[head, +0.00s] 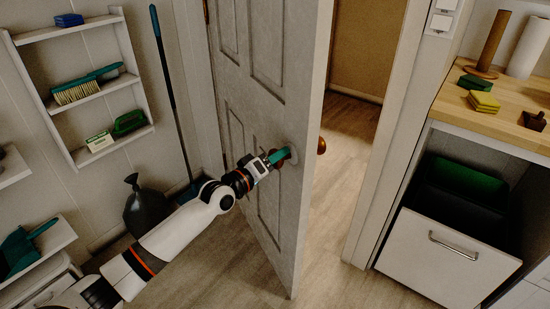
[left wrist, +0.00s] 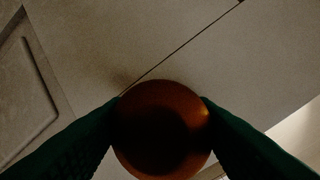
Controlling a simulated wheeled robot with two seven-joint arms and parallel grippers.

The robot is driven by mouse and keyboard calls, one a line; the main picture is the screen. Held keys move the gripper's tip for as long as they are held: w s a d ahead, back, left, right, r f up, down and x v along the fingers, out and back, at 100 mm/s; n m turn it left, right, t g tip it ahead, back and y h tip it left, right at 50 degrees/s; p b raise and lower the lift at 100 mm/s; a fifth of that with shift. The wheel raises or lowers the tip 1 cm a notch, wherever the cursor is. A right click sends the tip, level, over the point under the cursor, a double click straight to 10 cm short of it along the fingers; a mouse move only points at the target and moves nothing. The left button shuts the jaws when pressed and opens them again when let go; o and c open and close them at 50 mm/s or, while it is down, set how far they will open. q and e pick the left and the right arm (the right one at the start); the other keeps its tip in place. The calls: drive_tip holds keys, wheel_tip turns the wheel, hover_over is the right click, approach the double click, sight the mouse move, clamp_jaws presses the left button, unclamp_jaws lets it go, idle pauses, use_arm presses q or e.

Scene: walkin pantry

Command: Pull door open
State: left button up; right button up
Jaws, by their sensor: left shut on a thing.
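The white panelled door (head: 265,110) stands partly open in the head view, with a gap on its right side showing the space beyond. My left gripper (head: 281,157) is at the door's knob near its free edge. In the left wrist view the round copper-brown knob (left wrist: 162,130) sits between the two green fingers of my left gripper (left wrist: 160,112), which touch it on both sides. In the head view the near knob is hidden by the gripper. The far-side knob (head: 321,145) shows past the door's edge. My right gripper is in neither view.
A wooden counter (head: 520,115) with sponges and a paper roll stands at the right, above an open drawer (head: 450,262). Wall shelves (head: 95,88), a dark bag (head: 146,207) and a long-handled broom (head: 163,65) are at the left. The floor before the door (head: 235,270) is clear.

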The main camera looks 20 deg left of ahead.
use_arm(q)
drive_tip(key=shift+s+a+r, duration=0.1)
drive_tip(key=shift+s+a, duration=0.05)
drive_tip(key=shift+a, duration=0.15)
drive_tip(key=shift+w+d, duration=0.2)
drive_tip(key=shift+d, duration=0.1)
drive_tip(key=o, duration=1.4)
drive_tip(key=shift+c, duration=0.2)
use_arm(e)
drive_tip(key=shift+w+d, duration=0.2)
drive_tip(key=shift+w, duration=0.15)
use_arm(q)
drive_tip(key=shift+s, duration=0.1)
